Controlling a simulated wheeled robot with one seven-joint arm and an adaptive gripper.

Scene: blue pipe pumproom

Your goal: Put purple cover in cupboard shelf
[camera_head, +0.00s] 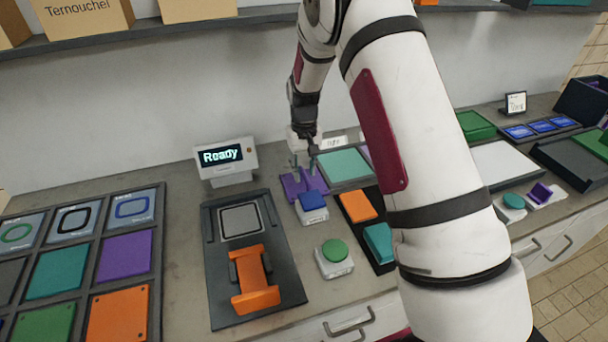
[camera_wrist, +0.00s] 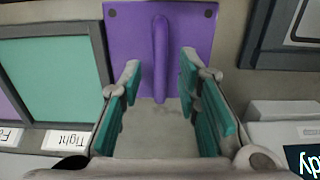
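The purple cover (camera_head: 304,185) lies on the worktop behind the blue button. In the wrist view the purple cover (camera_wrist: 190,40) is a flat plate with an upright bar-like handle (camera_wrist: 160,55) along its middle. My gripper (camera_head: 303,163) is above the cover, pointing down. In the wrist view my gripper (camera_wrist: 160,78) is open, its teal-padded fingers apart on either side of the handle's line. Clear gaps show between the fingers and the handle, and nothing is held. I cannot identify a cupboard shelf for certain; a wall shelf (camera_head: 150,32) runs along the top of the head view.
A display reading "Ready" (camera_head: 225,160) stands left of the gripper. A dark fixture with an orange part (camera_head: 254,280) is in front of it. Blue (camera_head: 312,201) and green (camera_head: 335,251) buttons sit near the cover. A tray of coloured plates (camera_head: 85,265) is at left. Drawers are below the worktop.

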